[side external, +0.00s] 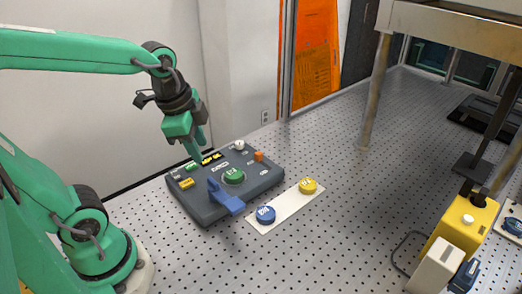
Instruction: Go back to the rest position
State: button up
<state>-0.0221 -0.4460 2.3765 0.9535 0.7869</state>
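My gripper (199,146) is green and points down from my wrist, over the back left part of a dark grey control box (200,213). Its fingers are close together near the box's top. I cannot tell whether they touch the box or are fully shut. On the box are a green round piece (234,176), a blue lever-like part (227,198), a yellow button (187,183), an orange knob (259,156) and a white knob (239,145).
A white strip (284,212) on the perforated metal table (345,190) bears a blue disc (265,215) and a yellow disc (308,186). A yellow device (462,226) stands at the right. A raised shelf (450,25) on a metal post is at the back right.

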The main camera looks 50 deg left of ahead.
jog(key=s+r+n+t, duration=0.1)
jog(key=n, duration=0.2)
jog(key=s+n, duration=0.1)
jog(key=n, duration=0.2)
jog(key=s+r+n+t, duration=0.1)
jog(key=n, duration=0.1)
jog(key=shift+s+d+r+n+t, duration=0.25)
jog(key=shift+d+r+n+t, duration=0.05)
jog(key=shift+r+n, duration=0.1)
